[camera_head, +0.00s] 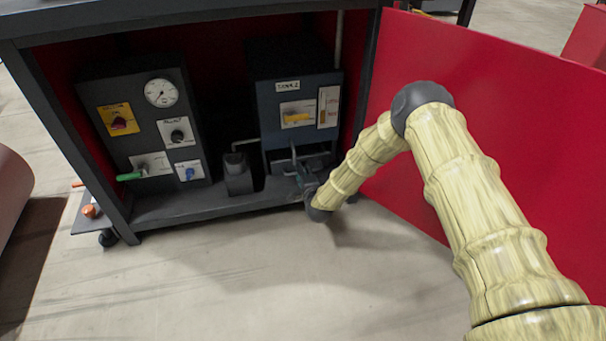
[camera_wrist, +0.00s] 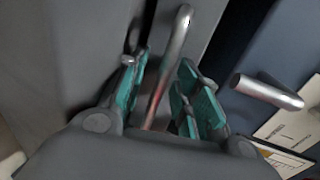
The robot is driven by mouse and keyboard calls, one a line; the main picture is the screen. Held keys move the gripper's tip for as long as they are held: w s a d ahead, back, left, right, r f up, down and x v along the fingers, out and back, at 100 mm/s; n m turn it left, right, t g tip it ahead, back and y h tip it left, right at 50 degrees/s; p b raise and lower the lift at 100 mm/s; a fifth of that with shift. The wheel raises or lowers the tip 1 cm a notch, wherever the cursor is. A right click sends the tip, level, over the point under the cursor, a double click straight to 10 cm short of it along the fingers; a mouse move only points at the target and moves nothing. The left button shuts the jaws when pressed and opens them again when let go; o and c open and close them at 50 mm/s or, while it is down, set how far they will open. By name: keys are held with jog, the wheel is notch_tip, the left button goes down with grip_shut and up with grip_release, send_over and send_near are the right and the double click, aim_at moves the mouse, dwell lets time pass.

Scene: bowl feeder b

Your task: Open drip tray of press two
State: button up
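My gripper (camera_head: 303,176) is low in the open red-lined cabinet, at the foot of the blue-grey unit (camera_head: 267,125) labelled like "TANK 2". It also shows in the wrist view (camera_wrist: 165,95), with teal finger pads apart. A curved metal bar (camera_wrist: 175,50), like a handle, runs up between the two sides of the fingers. There is space beside it, and I cannot tell whether any pad touches it. In the head view, a dark recess (camera_head: 314,161) lies under the unit, partly hidden by my gripper. No part can be clearly made out as the drip tray.
A metal peg (camera_wrist: 268,92) sticks out right of my fingers. A small dark box (camera_head: 238,178) stands left of my gripper. A control panel (camera_head: 150,125) with a gauge is further left. The red door (camera_head: 500,110) stands open at right, close to my arm. The floor in front is clear.

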grip_shut()
